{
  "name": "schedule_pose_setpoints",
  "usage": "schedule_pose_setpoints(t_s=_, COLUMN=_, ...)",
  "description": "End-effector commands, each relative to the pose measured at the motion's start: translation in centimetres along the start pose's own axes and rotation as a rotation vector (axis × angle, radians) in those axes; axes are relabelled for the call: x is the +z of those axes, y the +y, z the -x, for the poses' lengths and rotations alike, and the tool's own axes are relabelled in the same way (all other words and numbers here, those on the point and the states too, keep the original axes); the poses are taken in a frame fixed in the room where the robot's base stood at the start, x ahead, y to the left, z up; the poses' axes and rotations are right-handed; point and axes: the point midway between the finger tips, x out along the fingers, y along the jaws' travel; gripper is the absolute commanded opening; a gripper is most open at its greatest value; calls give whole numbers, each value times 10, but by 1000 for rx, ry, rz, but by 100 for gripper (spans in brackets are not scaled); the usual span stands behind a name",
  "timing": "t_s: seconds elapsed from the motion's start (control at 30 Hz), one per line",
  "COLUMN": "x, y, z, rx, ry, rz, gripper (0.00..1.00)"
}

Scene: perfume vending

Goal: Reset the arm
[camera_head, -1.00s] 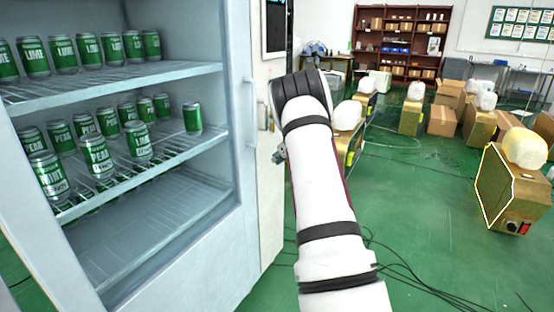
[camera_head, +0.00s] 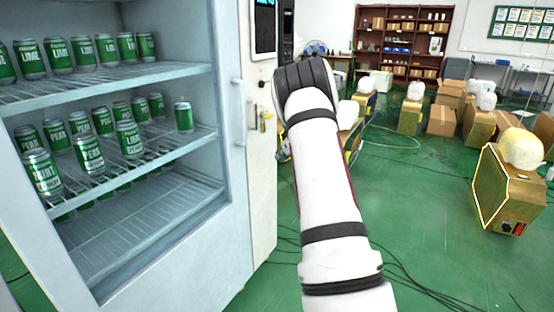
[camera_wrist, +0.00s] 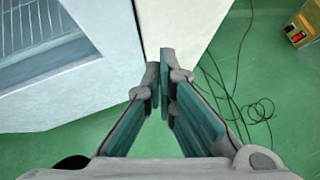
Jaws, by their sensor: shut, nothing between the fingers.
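My arm (camera_head: 330,190) reaches up and forward in the head view, to the right of the open drinks cabinet. My gripper (camera_wrist: 163,88) shows in the wrist view, with its fingertips together and nothing between them. It hangs over the green floor, in front of the cabinet's lower corner, and looks clear of it.
The cabinet (camera_head: 235,220) holds several green cans on its upper and middle shelves; the lowest shelf (camera_head: 150,230) looks mostly empty. A box-shaped machine (camera_head: 508,195) stands on the right. Dark cables (camera_wrist: 228,95) lie on the floor. Open floor (camera_head: 420,210) lies to the right.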

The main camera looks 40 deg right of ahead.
Motion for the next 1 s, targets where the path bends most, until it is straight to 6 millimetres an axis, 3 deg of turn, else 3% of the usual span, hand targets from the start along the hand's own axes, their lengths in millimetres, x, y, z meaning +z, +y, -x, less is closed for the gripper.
schedule_pose_setpoints(t_s=0.4, x=2, y=-15, z=57, rx=0, ry=-1, rz=-1, gripper=0)
schedule_pose_setpoints(t_s=0.77, x=2, y=-17, z=64, rx=0, ry=0, rz=-1, gripper=0)
schedule_pose_setpoints(t_s=0.87, x=13, y=-14, z=69, rx=-11, ry=-20, rz=-28, gripper=0)
schedule_pose_setpoints(t_s=1.0, x=61, y=1, z=98, rx=-73, ry=-123, rz=-185, gripper=0)
